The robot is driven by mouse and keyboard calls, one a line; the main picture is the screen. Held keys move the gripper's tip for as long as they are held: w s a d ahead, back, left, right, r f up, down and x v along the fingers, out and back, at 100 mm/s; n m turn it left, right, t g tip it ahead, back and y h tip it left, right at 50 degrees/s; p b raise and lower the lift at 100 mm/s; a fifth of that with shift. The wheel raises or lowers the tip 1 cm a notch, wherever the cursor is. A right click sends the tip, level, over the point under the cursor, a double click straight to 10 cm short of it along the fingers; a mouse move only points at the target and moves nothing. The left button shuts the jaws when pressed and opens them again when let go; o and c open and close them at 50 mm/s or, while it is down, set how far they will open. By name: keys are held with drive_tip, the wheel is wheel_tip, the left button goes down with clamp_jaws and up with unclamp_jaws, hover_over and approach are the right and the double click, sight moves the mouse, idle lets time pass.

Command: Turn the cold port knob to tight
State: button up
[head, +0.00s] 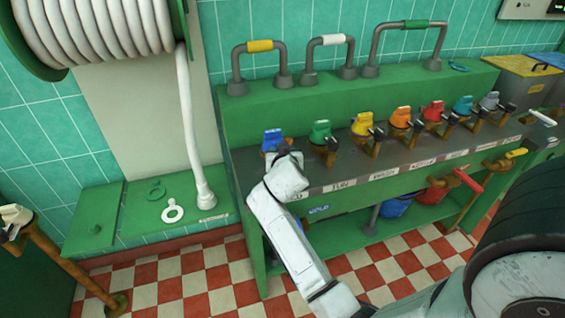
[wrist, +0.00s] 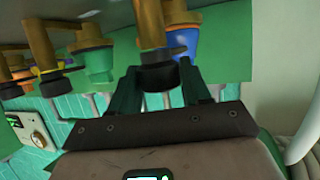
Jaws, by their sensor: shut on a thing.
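The cold port at the left end of the bench row has a blue top (head: 272,138); my arm hides much of its front. The label below it is partly covered, with only its last letters showing. In the wrist view, the blue part (wrist: 184,42) shows behind a brass stem (wrist: 148,28) that ends in a dark round knob (wrist: 158,76). My gripper (wrist: 162,84) has one finger on each side of this knob and is shut on it. In the head view my gripper (head: 284,160) is at the front of the blue-topped port. The knob's turn angle cannot be told.
A green-topped port (head: 320,132) stands close to the right, then a yellow one (head: 362,124) and several more along the green bench (head: 236,128). A white hose (head: 192,130) hangs at left above a green ledge (head: 92,222). The checkered floor (head: 205,270) in front is open.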

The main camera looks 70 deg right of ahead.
drive_tip(key=m+g+b, duration=0.1)
drive_tip(key=b, duration=0.1)
drive_tip(key=m+g+h+b, duration=0.1)
drive_tip(key=m+g+b, duration=0.1)
drive_tip(key=shift+w+f, duration=0.15)
drive_tip(key=shift+f, duration=0.15)
drive_tip(key=shift+r+m+g+b, duration=0.2)
drive_tip(key=shift+m+g+b, duration=0.5)
drive_tip(key=shift+g+b, duration=0.35)
drive_tip(key=shift+r, duration=0.1)
drive_tip(key=o, duration=1)
drive_tip(key=shift+d+g, duration=0.1)
drive_tip(key=shift+g, duration=0.15)
drive_tip(key=v, duration=1)
drive_tip(key=shift+a, duration=0.45)
drive_tip(key=shift+s, duration=0.2)
